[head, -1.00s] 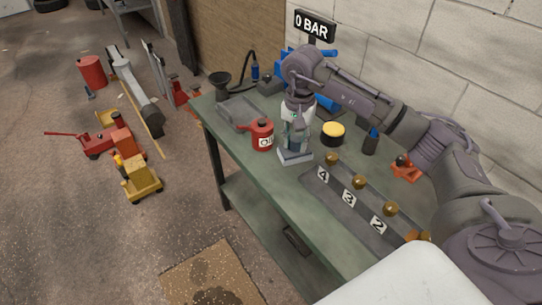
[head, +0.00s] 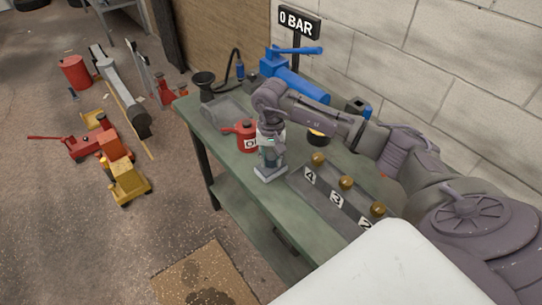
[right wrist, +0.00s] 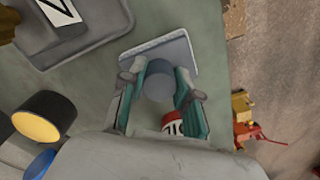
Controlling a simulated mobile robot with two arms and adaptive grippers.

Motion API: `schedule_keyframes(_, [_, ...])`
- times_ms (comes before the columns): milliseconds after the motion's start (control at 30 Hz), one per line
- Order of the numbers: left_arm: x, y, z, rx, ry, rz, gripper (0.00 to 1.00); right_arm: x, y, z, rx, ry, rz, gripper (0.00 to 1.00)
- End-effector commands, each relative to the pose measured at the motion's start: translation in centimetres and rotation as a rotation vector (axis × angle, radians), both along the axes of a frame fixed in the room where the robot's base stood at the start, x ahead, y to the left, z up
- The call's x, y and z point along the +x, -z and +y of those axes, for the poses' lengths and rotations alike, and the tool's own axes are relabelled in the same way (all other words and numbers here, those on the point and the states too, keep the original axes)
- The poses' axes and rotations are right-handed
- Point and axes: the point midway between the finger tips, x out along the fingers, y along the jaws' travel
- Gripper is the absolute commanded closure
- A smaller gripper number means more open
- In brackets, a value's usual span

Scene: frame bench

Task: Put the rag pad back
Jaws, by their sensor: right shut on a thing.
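The rag pad (right wrist: 185,50) is a flat grey-blue pad with a round grey knob (right wrist: 158,80) on top. My right gripper (right wrist: 158,92) is shut on the knob, one finger on each side. In the head view the pad (head: 270,174) is below my right gripper (head: 269,156), over the green bench (head: 238,178) near its front edge. It looks about level. I cannot tell whether it touches the bench top. My left gripper is not in view.
A red oil can (head: 246,137) stands close left of the gripper. A numbered rail with brass knobs (head: 346,183) lies to the right. A yellow-topped black jar (head: 318,138) and a blue vice (head: 295,78) are behind. Bare bench lies along the front edge.

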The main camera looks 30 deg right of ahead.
Motion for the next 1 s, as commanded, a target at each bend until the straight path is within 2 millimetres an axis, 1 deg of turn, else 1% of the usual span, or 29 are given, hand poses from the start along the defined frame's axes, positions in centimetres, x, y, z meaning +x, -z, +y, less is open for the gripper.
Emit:
schedule_keyframes(133, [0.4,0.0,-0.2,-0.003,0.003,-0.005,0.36,0.1,0.0,0.0,0.001,0.001,-0.003,1.00])
schedule_keyframes(333, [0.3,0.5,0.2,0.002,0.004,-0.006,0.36,0.1,0.4,-0.1,0.000,0.001,-0.004,1.00])
schedule_keyframes(367, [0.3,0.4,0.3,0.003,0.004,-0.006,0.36,0.1,0.3,0.0,0.000,0.001,-0.004,0.65])
schedule_keyframes(400, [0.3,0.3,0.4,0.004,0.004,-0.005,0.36,0.1,0.3,0.0,0.001,0.001,-0.003,0.58])
schedule_keyframes(500, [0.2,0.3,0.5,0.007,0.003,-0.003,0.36,0.1,0.3,0.0,0.000,0.001,-0.002,0.43])
schedule_keyframes(800, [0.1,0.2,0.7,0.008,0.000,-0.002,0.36,0.0,0.1,0.0,0.000,0.001,-0.001,0.43])
schedule_keyframes(867, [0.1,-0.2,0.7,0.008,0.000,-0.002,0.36,0.0,-0.2,0.0,0.000,0.001,-0.001,0.43])
schedule_keyframes(933, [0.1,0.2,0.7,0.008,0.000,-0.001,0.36,0.2,-0.7,-0.1,-0.001,0.001,-0.005,0.43])
schedule_keyframes(1000, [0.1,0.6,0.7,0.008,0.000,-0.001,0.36,0.2,-1.8,-0.1,-0.001,0.000,-0.007,0.43])
